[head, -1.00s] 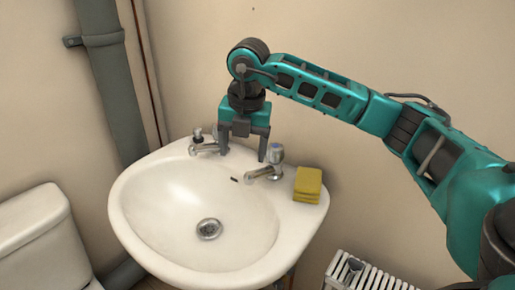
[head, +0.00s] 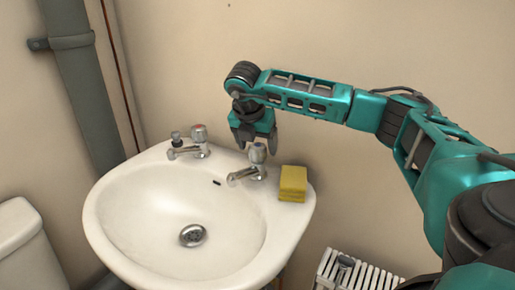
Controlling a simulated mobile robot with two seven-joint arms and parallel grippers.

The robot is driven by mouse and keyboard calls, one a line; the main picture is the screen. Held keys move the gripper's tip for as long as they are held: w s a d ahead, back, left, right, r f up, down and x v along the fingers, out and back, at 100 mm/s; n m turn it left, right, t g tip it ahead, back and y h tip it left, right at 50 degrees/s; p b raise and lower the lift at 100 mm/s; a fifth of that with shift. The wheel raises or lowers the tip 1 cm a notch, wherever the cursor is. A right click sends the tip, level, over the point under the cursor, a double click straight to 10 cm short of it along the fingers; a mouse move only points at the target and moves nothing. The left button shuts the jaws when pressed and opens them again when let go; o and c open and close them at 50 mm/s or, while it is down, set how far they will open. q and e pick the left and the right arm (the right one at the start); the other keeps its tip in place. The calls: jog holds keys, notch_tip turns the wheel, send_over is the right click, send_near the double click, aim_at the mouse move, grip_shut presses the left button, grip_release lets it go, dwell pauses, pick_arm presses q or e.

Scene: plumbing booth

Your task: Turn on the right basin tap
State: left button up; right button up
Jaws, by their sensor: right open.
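The right basin tap (head: 248,170) stands at the back right of the white basin (head: 110,222). It has a clear-sided knob with a blue-grey top, and its spout points left over the bowl. My right gripper (head: 255,141) is open and points down just above and behind this knob. I cannot tell whether its fingers touch the knob. The left tap (head: 192,145), with a red-marked knob, stands at the back left of the basin. No water shows from either spout. My left gripper is not in view.
A yellow sponge (head: 293,183) lies on the basin's rim, right of the right tap. A dark plug (head: 176,138) is by the left tap. A grey pipe (head: 75,85) runs down the left wall. A white radiator (head: 355,272) and a cistern (head: 30,250) are lower down.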

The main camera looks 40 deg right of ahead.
jog(key=shift+w+d+f, duration=0.1)
jog(key=shift+d+f, duration=0.15)
jog(key=shift+f, duration=0.45)
jog(key=shift+c, duration=0.3)
jog(key=c, duration=1)
jog(key=shift+o, duration=0.2)
